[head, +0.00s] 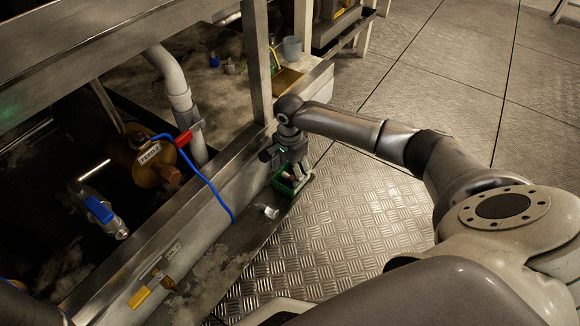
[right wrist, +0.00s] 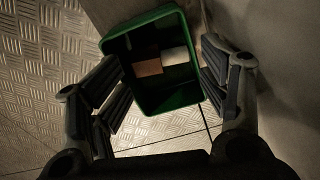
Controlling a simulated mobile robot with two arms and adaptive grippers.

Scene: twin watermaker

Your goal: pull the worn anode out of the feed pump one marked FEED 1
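The bronze pump (head: 150,160) with a small white label sits in the recess at left in the head view; the label is too small to read surely. A copper-coloured plug (head: 170,176) sticks out of its lower right. I cannot tell a worn anode on it. My right gripper (head: 293,172) is away from the pump, down at a small green bin (head: 282,188). In the right wrist view, my right gripper (right wrist: 170,95) is open, its fingers on either side of the green bin (right wrist: 155,19). A brownish block (right wrist: 147,68) and a pale cylinder (right wrist: 175,56) lie inside the bin.
A red-handled valve (head: 184,139), a blue-handled valve (head: 98,209) and a yellow-handled valve (head: 140,296) surround the pump. A blue cable (head: 208,183) hangs over the metal ledge. A small white piece (head: 268,211) lies near the bin. The tread-plate floor (head: 335,230) at right is clear.

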